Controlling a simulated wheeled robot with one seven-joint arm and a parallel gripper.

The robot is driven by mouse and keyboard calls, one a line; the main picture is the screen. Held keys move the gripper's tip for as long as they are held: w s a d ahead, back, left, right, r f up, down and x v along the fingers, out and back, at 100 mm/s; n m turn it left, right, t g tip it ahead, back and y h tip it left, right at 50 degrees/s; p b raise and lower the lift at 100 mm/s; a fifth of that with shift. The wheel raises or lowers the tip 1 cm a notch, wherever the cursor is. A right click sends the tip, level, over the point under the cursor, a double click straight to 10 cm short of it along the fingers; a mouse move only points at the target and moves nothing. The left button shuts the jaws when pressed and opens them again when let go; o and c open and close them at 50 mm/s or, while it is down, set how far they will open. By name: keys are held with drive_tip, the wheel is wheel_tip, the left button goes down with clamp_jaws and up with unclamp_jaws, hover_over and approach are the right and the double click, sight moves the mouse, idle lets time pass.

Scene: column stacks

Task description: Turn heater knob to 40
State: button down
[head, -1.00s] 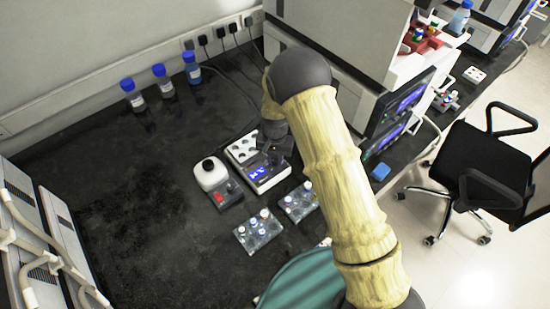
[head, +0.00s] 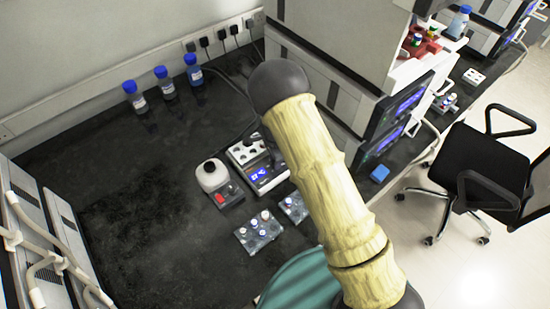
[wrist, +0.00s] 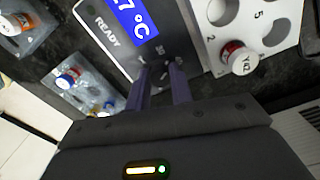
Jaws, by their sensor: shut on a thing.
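The heater (head: 262,175) stands on the dark bench in the head view, with a lit blue display and a white top with wells. In the wrist view the heater's grey front (wrist: 170,25) fills the upper middle. Its blue display (wrist: 133,18) shows a cropped reading ending in 7 °C, with READY beside it. My gripper (wrist: 161,74) has both fingers at the dial marks on this front, shut on the heater knob. The knob is mostly hidden between the fingers, and its setting cannot be read. In the head view my arm covers most of the gripper.
A red-capped vial (wrist: 238,58) sits in the heater's white well block (wrist: 285,40). Vial racks (head: 258,231) are in front. Blue-capped bottles (head: 165,83) line the wall. The left bench is clear.

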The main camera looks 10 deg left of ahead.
drive_tip(key=m, duration=0.2)
drive_tip(key=shift+w+r+m+p, duration=0.2)
drive_tip(key=shift+w+m+p, duration=0.1)
drive_tip(key=shift+m+p, duration=0.1)
drive_tip(key=shift+w+d+m, duration=0.1)
drive_tip(key=shift+d+m, duration=0.1)
drive_tip(key=shift+m, duration=0.5)
drive_tip(key=shift+a+m+p, duration=0.1)
drive_tip(key=shift+m+p, duration=0.25)
drive_tip(key=shift+m, duration=0.25)
drive_tip(key=shift+s+f, duration=0.1)
drive_tip(key=shift+s, duration=0.1)
drive_tip(key=c, duration=1.2)
unclamp_jaws()
drive_tip(key=shift+f, duration=0.1)
drive_tip(key=shift+c, duration=0.2)
wheel_tip(320, 180, up, 18)
drive_tip(key=b, duration=0.1)
drive_tip(key=shift+f+b, duration=0.25)
drive_tip(key=shift+b, duration=0.15)
